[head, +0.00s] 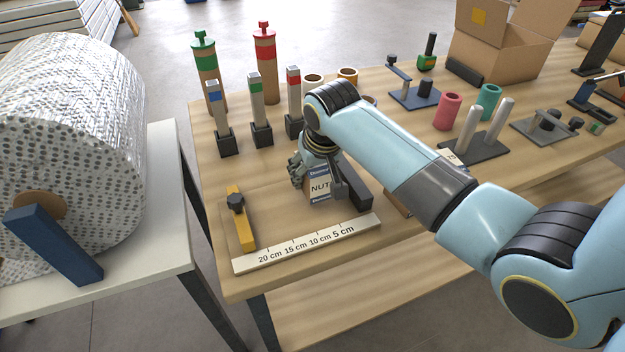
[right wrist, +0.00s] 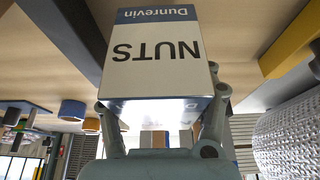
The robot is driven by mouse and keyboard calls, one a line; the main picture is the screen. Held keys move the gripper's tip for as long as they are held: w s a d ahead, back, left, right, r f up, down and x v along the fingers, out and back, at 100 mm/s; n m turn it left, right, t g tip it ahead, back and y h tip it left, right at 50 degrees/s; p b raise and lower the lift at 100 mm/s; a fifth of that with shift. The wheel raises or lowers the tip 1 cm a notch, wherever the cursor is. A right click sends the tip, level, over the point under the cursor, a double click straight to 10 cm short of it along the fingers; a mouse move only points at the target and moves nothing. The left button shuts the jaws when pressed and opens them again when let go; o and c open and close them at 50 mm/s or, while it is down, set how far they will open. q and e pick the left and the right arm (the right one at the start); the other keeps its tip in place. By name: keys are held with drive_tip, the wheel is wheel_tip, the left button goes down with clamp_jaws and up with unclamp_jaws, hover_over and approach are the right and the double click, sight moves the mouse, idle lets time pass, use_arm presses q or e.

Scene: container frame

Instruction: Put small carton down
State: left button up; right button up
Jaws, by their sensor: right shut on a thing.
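The small carton (head: 320,185), white and blue with "NUTS" printed on it, is at the near left part of the wooden table in the head view. My right gripper (head: 318,168) is shut on it from above and behind. In the right wrist view the carton (right wrist: 160,55) appears upside down between the two fingers of the gripper (right wrist: 162,120). The head view does not clearly show whether its base touches the table. My left gripper is not in view.
A ruler strip (head: 305,243) and a yellow bar with a black knob (head: 243,220) lie in front and left. A dark block (head: 357,190) is close right of the carton. A bubble-wrap roll (head: 70,150) is at left.

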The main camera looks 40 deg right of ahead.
sight(322, 171)
wheel_tip(322, 171, down, 3)
drive_tip(key=shift+r, duration=0.2)
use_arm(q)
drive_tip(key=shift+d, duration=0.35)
use_arm(e)
drive_tip(key=shift+f, duration=0.2)
drive_tip(key=shift+f, duration=0.15)
drive_tip(key=o, duration=1.5)
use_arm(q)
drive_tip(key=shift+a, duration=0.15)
use_arm(e)
drive_tip(key=shift+s+r, duration=0.1)
drive_tip(key=shift+r, duration=0.3)
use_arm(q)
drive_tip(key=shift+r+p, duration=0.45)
use_arm(e)
drive_tip(key=v, duration=1.1)
drive_tip(key=shift+s+r, duration=0.2)
